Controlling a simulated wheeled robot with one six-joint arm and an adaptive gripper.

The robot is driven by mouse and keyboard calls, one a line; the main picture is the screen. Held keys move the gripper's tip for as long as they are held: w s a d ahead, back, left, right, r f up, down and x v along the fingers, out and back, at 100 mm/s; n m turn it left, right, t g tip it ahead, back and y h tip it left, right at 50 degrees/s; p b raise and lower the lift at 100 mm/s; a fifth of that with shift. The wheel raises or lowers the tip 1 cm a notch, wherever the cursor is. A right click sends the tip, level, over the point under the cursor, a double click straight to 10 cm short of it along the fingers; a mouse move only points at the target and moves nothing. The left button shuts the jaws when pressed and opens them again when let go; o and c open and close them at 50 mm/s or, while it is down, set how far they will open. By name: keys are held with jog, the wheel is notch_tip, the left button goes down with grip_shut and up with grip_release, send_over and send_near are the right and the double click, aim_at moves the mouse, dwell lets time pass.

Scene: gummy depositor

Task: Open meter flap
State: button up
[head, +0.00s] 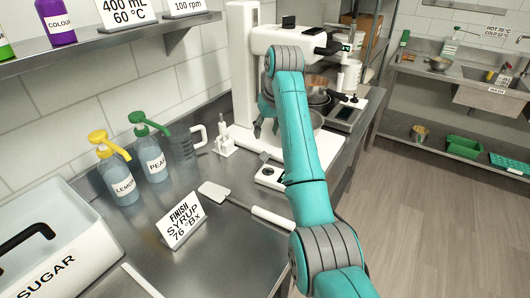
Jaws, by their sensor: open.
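A small white meter (269,175) with a dark round spot on top lies on the steel counter, partly behind my teal arm. A small grey piece at its far left end may be its flap; I cannot tell whether it is raised or closed. My gripper (265,128) points down beyond the meter, in front of the white stand mixer. Its dark fingers are open, apart from the meter, and nothing shows between them. My arm and wrist hide part of the mixer bowl and the meter's right side.
A small white stand (224,146), a spatula (225,195), a sign (181,220), a clear jug (184,150) and pump bottles (150,160) are left of the meter. A sugar bin (75,255) is at front left.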

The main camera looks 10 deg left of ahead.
jog(key=m, duration=0.2)
jog(key=m+t+y, duration=0.2)
jog(key=m+t, duration=0.1)
jog(key=m, duration=0.6)
send_near(264, 156)
jog(key=x, duration=0.8)
jog(key=shift+w+a+f, duration=0.1)
jog(key=shift+f, duration=0.05)
